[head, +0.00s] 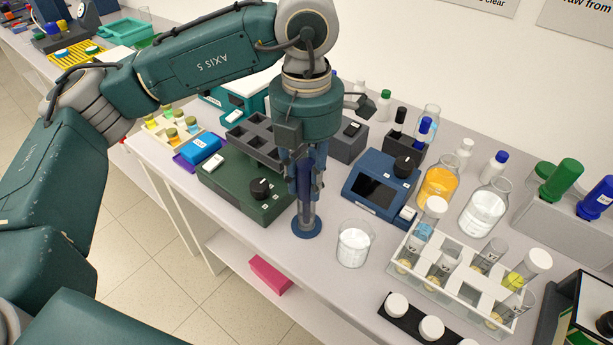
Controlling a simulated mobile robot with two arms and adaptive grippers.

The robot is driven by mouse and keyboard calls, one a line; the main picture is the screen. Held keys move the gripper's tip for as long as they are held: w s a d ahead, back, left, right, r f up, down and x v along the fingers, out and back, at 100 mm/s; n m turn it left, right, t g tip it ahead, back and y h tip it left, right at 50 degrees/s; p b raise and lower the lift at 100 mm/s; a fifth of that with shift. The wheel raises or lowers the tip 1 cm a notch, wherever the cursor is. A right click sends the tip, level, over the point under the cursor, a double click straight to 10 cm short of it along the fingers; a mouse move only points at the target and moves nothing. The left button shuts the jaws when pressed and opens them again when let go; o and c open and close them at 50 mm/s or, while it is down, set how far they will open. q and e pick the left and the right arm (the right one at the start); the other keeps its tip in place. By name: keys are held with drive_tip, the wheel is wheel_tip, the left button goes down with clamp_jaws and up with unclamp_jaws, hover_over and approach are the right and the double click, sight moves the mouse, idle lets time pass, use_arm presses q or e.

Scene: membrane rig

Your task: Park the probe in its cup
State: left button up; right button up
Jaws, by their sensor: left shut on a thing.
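My left gripper (304,184) points straight down near the front edge of the bench. It is shut on the probe (304,172), a dark blue upright stick between the fingers. The cup (307,228), a clear narrow tube on a round blue foot, stands directly below. The probe's lower end lines up with the cup's mouth and seems to be at or inside it. The fingers hide the rim, so I cannot tell how deep it sits. My right gripper is not in view.
A glass beaker (354,243) stands close to the right of the cup. A green device with a black knob (246,187) is close on the left. A blue meter (380,191) stands behind right. A white tube rack (455,286) and flasks fill the right side.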

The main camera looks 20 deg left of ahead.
use_arm(q)
drive_tip(key=shift+f+b, duration=0.35)
drive_tip(key=shift+b, duration=0.1)
drive_tip(key=o, duration=1)
wheel_tip(320, 180, up, 12)
drive_tip(key=shift+r, duration=0.1)
